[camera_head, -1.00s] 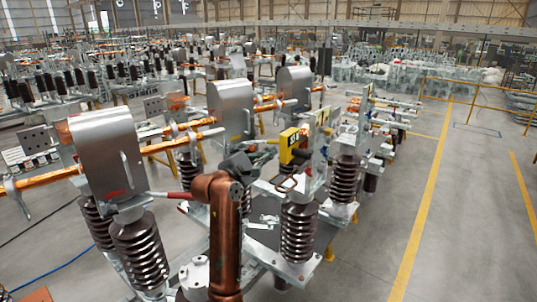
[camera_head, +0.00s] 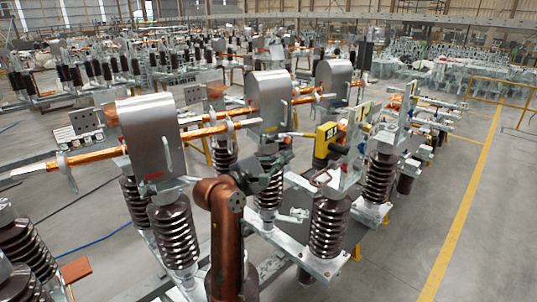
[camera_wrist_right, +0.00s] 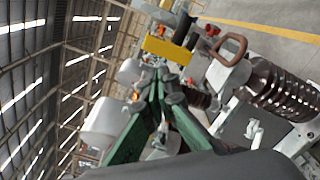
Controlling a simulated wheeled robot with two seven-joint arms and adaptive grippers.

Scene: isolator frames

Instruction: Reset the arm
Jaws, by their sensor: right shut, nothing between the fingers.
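My right gripper (camera_head: 282,157) is dark grey, at the end of my copper-coloured arm in the middle of the head view. In the right wrist view its green fingers (camera_wrist_right: 156,88) come together at the tips with nothing between them. A yellow device (camera_head: 326,141) with a dark label stands just to the right of the gripper in the head view. A yellow block (camera_wrist_right: 167,50) shows beyond the fingertips in the right wrist view. The gripper's fingertips are partly hidden against the equipment in the head view. My left gripper is in neither view.
Brown ribbed insulators (camera_head: 329,227) and silver covers (camera_head: 151,138) stand close around my right arm. Orange bars (camera_head: 205,132) run across them. A brown handle loop (camera_wrist_right: 229,50) is near the gripper. Clear floor (camera_head: 500,220) lies at the right, past a yellow line (camera_head: 462,220).

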